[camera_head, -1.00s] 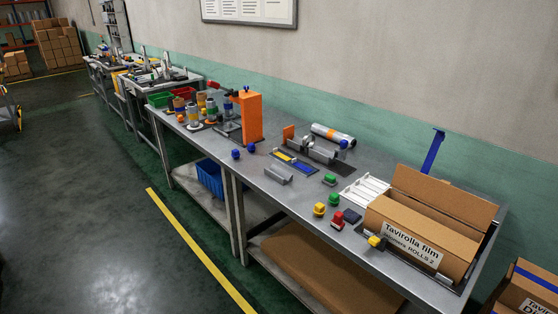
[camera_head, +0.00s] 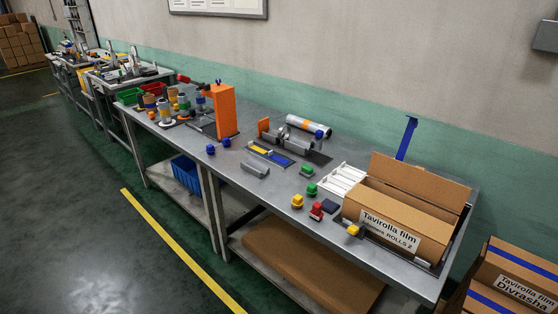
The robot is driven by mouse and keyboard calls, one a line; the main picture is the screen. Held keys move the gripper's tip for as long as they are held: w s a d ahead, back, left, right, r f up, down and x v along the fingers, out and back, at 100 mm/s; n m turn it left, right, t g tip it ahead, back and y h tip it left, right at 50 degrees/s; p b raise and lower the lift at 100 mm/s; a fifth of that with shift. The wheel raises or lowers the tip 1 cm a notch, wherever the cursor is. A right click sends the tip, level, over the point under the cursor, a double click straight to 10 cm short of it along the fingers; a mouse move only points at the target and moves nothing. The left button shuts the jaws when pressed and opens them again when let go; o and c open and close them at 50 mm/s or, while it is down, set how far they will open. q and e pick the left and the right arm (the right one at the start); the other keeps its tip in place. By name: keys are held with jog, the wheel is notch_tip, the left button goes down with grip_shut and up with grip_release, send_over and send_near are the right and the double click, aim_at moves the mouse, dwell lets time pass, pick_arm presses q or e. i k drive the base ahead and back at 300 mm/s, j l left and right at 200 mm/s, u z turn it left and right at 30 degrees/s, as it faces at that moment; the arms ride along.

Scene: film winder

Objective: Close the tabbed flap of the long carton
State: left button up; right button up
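The long carton (camera_head: 392,228) is a brown box with a white label reading "Tavirolla film". It lies at the right end of the grey metal table. Its flap (camera_head: 420,183) stands up along the back edge, so the top is open. I cannot make out a tab on the flap at this size. Neither of my grippers shows in the head view.
A white ribbed tray (camera_head: 342,180) stands left of the carton. Several coloured buttons, including a yellow one (camera_head: 297,201), sit near the table's front. A blue post (camera_head: 407,138) rises behind. Brown cartons (camera_head: 510,283) stand at the lower right. Open floor (camera_head: 80,230) lies left.

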aim_at(445, 194)
jog(key=z, duration=0.75)
